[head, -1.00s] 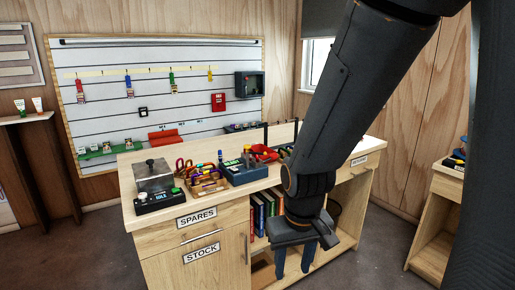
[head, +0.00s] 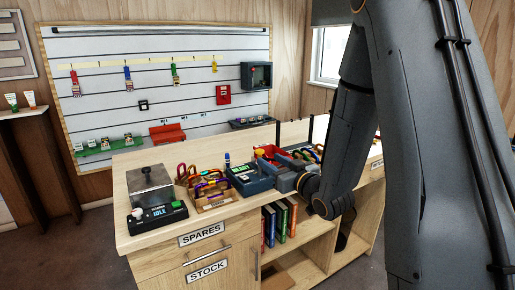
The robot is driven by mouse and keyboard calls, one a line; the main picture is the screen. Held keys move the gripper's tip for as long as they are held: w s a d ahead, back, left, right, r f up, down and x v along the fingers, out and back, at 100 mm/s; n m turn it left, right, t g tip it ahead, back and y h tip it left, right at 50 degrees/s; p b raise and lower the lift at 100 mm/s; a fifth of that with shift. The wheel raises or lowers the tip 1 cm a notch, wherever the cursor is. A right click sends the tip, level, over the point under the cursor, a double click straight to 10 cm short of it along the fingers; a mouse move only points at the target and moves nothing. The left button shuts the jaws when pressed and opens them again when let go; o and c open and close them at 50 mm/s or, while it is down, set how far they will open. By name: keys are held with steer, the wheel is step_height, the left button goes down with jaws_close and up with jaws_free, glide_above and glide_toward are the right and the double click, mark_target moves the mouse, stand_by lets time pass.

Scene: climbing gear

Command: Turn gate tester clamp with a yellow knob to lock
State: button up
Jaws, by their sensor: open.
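A small yellow knob (head: 259,153) shows in the head view at the left end of the red gear, just behind the grey-blue tester box (head: 247,178) with a green lit display. I take it for the clamp's knob; its turn angle is too small to read. My gripper (head: 276,168) is open and empty over the bench, right of the tester box and in front of the red gear. Its fingers point away from me and partly hide what lies behind. I cannot tell whether they touch anything.
A wooden tray of carabiners (head: 210,190) stands left of the tester. A scale-like device (head: 158,212) with an IDLE display sits at the bench's left end. Dark upright posts (head: 311,130) rise behind. Books (head: 280,222) stand on the shelf below.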

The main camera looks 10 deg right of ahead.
mark_target(262, 152)
steer(key=shift+w+a+r, duration=0.1)
steer(key=shift+w+r, duration=0.25)
steer(key=shift+w, duration=0.1)
steer(key=p+x, duration=0.2)
steer(key=x, duration=0.5)
steer(key=shift+w+r, duration=0.1)
steer(key=shift+r, duration=0.05)
jaws_close()
